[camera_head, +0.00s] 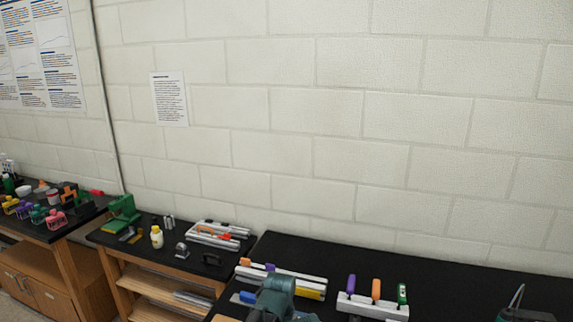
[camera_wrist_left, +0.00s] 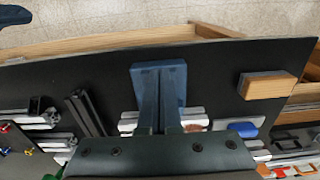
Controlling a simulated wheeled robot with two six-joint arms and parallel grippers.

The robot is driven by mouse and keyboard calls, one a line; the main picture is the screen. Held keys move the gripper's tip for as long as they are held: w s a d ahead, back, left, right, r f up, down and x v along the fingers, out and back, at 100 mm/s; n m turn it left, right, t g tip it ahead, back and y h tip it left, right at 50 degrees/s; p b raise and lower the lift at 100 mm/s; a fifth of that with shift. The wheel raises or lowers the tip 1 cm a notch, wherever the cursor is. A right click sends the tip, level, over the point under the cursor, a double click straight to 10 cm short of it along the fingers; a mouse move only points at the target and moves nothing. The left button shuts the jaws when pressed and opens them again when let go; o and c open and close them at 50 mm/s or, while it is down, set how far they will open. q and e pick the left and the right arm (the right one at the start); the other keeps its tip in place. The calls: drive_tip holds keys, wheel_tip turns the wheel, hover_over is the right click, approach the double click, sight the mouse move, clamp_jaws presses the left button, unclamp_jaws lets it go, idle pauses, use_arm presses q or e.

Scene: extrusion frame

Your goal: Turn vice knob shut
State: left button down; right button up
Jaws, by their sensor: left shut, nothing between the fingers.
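A green tool that looks like a vice (camera_head: 122,209) stands at the back left of the middle table in the head view. Its knob is too small to make out. In the left wrist view my left gripper (camera_wrist_left: 159,72) is shut with nothing between its fingers, above the black tabletop (camera_wrist_left: 215,65). A blue-grey part at the bottom of the head view appears to be my left arm; its fingertips cannot be made out there. The green tool is well to the left of this part and apart from it.
A rail with coloured handles (camera_head: 313,281) and a rack with upright coloured handles (camera_head: 373,304) stand on the near table. A yellow-white bottle (camera_head: 156,237) and a tray of parts (camera_head: 217,235) are right of the green tool. A wooden block (camera_wrist_left: 266,85) lies near the table edge.

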use_arm(q)
wheel_tip(320, 180, up, 5)
drive_tip(key=p, duration=0.4)
drive_tip(key=shift+s+r, duration=0.1)
use_arm(e)
wheel_tip(320, 180, up, 5)
drive_tip(key=shift+r, duration=0.1)
